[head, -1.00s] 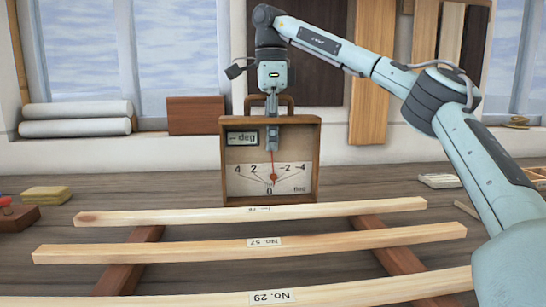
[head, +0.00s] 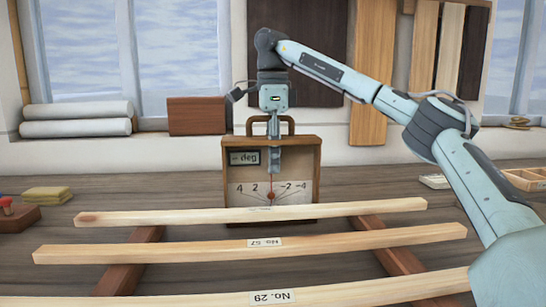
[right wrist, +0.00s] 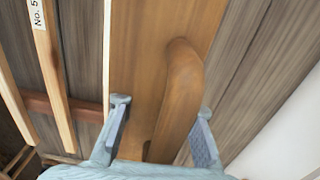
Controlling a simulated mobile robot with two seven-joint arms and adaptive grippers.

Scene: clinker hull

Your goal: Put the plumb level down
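The plumb level (head: 304,160) is a wooden box with a handle on top, a small "deg" display and a scale with a red pointer. In the right wrist view the level's handle (right wrist: 183,95) lies between the two spread fingers of the right gripper (right wrist: 162,120), with a clear gap on the left side. My left gripper is not in view.
Several pale battens (head: 250,245) lie across reddish-brown supports (head: 130,272) in front of the level. Yellow blocks (head: 46,195) and a red-knobbed block (head: 18,216) sit at the left. An open wooden tray (head: 525,180) is at the right. The bench beside the level is clear.

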